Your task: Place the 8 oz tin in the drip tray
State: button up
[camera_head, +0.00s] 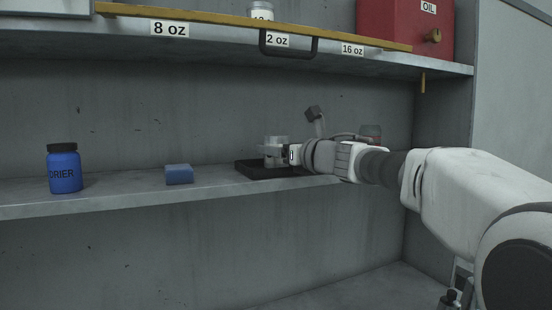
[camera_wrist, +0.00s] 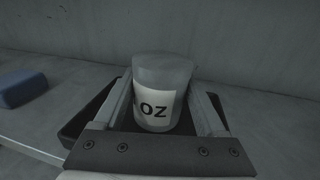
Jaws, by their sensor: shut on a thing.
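A pale grey tin (camera_wrist: 162,80) with a white label reading "OZ" stands between my fingers in the wrist view; the number on the label is hidden. My gripper (camera_wrist: 165,112) is shut on the tin. In the head view the tin (camera_head: 276,148) shows at the tip of my gripper (camera_head: 284,154), over the black drip tray (camera_head: 256,175) on the lower shelf. The tray's dark edge (camera_wrist: 75,130) also shows beside my fingers in the wrist view. I cannot tell whether the tin's base touches the tray floor.
A blue sponge-like block (camera_head: 179,174) and a blue DRIER bottle (camera_head: 64,168) stand left of the tray. A jar (camera_head: 370,133) is partly hidden behind my arm. The upper shelf has a yellow rail (camera_head: 215,18), size labels and a red OIL can (camera_head: 400,25).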

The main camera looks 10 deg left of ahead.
jog(key=shift+f, duration=0.15)
jog(key=o, duration=1.4)
jog(key=shift+o, duration=0.2)
jog(key=s+d+m+t+h+b, duration=0.1)
jog(key=s+d+m+t+h, duration=0.3)
jog(key=d+m, duration=0.45)
jog(key=s+d+m+t+h, duration=0.1)
jog(key=s+d+m+h, duration=0.35)
jog(key=d, duration=0.65)
jog(key=s+d+f+m+g+h, duration=0.2)
jog(key=s+d+f+m+h, duration=0.65)
jog(key=m, duration=0.75)
jog(key=s+d+f+m+g+y, duration=0.2)
jog(key=s+f+m+g, duration=0.7)
jog(key=s+f+m, duration=0.7)
jog(key=s+f+y, duration=0.1)
jog(key=s+f, duration=0.3)
jog(key=f, duration=0.1)
jog(key=shift+s+m+y, duration=0.25)
jog(key=shift+m+y, duration=0.05)
